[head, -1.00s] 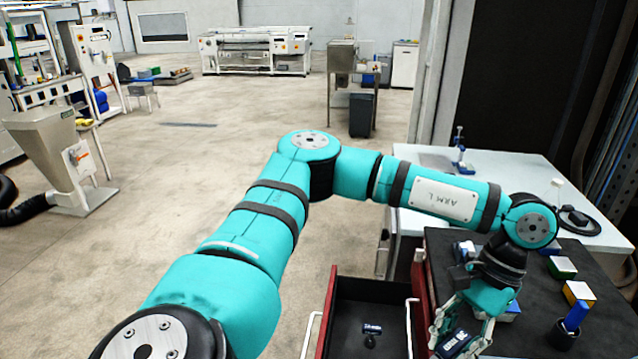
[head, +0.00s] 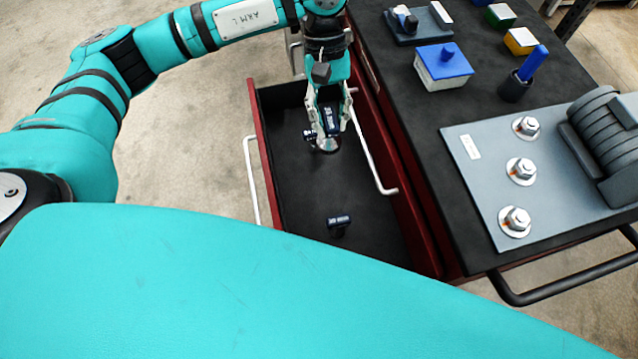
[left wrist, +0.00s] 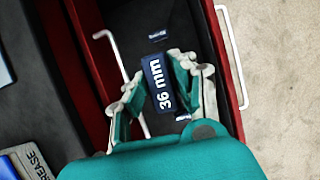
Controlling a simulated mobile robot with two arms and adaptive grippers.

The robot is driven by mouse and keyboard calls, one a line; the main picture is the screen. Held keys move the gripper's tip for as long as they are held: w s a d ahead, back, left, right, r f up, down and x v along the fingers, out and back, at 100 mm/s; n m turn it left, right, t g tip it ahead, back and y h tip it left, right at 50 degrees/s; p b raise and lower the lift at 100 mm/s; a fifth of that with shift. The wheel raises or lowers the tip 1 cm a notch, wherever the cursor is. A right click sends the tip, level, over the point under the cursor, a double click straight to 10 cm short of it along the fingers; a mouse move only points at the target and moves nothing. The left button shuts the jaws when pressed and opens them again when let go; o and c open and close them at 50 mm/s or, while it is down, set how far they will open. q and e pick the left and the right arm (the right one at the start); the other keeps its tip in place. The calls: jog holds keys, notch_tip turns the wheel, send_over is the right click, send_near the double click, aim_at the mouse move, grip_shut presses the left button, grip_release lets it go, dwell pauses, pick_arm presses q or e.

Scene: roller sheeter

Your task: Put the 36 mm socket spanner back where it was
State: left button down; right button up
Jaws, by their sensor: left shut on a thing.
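The 36 mm socket spanner (head: 332,121) has a dark blue block with a white label, and "36 mm" reads clearly on it in the left wrist view (left wrist: 160,85). My left gripper (head: 327,122) is shut on this block, one finger on each side, and points down over the far half of the open drawer (head: 365,190). A silver round end shows just below the fingers. I cannot tell whether the spanner touches the drawer floor. My right gripper is not in view.
A similar dark blue spanner (head: 339,222) stands in the drawer's near half; another small labelled block (head: 309,135) shows beside my left gripper. The drawer has red sides and white rails. The cart top (head: 430,110) at right holds boxes and a grey plate with bolts.

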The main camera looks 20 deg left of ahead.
pick_arm(q)
jog(key=f+n+t+b, duration=0.1)
jog(key=f+n, duration=0.2)
jog(key=f, duration=0.5)
jog(key=w+f+n+t+h+b, duration=0.1)
jog(key=f+n+b, duration=0.1)
jog(key=f, duration=0.6)
jog(key=w+a+f+n+t+h+b, duration=0.1)
jog(key=f+n, duration=0.3)
jog(key=f, duration=0.5)
jog(key=shift+a+n+b, duration=0.1)
jog(key=shift+n+b, duration=0.2)
jog(key=shift+b, duration=0.4)
jog(key=shift+f, duration=0.1)
jog(key=c, duration=1.1)
grip_release()
jog(key=shift+s, duration=0.1)
jog(key=shift+o, duration=0.2)
